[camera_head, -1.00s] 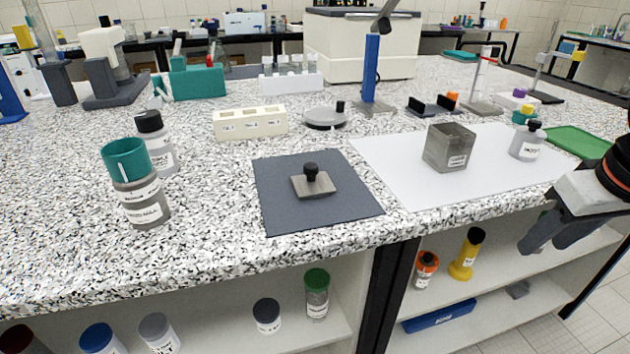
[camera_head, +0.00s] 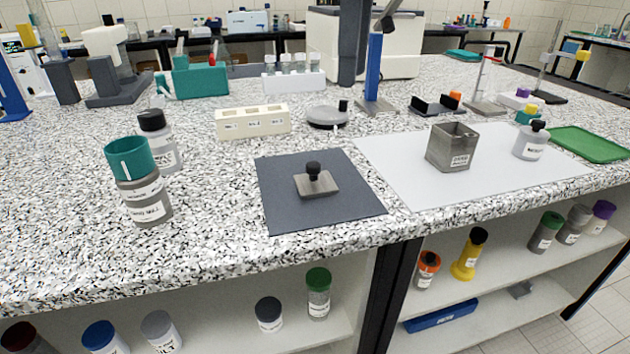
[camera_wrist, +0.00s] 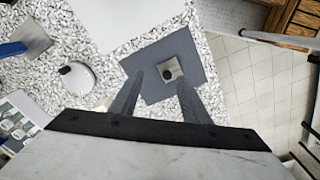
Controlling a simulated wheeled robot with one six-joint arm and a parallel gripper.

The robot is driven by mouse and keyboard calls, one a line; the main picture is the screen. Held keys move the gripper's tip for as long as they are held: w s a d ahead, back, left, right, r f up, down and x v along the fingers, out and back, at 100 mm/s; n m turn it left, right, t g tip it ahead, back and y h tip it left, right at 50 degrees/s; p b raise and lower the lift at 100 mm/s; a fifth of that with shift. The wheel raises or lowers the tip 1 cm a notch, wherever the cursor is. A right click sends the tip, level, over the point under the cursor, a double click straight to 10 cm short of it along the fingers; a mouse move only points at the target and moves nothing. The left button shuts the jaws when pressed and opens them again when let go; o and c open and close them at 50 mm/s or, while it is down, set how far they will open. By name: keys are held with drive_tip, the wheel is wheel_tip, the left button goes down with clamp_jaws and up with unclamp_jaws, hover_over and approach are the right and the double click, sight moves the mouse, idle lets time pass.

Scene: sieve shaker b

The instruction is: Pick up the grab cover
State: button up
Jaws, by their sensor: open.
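The grab cover (camera_head: 318,184) is a flat grey-brown square plate with a black knob on top. It lies on a dark grey mat (camera_head: 283,212) near the front edge of the bench. In the wrist view the grab cover (camera_wrist: 178,65) shows just beyond and between the tips of my gripper (camera_wrist: 160,78), seen from above. My gripper's two dark fingers are apart, with nothing between them; the exact height over the cover is hard to tell.
Right of the mat, a white sheet (camera_head: 400,180) carries a grey open square container (camera_head: 452,148) and a bottle (camera_head: 531,141). Behind stand a cream block (camera_head: 252,122), a round grey device (camera_head: 327,117) and a blue post (camera_head: 374,72). A teal-topped jar (camera_head: 140,180) stands left.

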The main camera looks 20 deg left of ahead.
drive_tip(key=r+n, duration=0.2)
hover_over(315, 164)
drive_tip(key=f, duration=1.1)
drive_tip(key=shift+s+f, duration=0.2)
drive_tip(key=shift+f, duration=0.2)
drive_tip(key=shift+w+f, duration=0.15)
drive_tip(key=shift+f, duration=2.85)
drive_tip(key=shift+c, duration=0.5)
clamp_jaws()
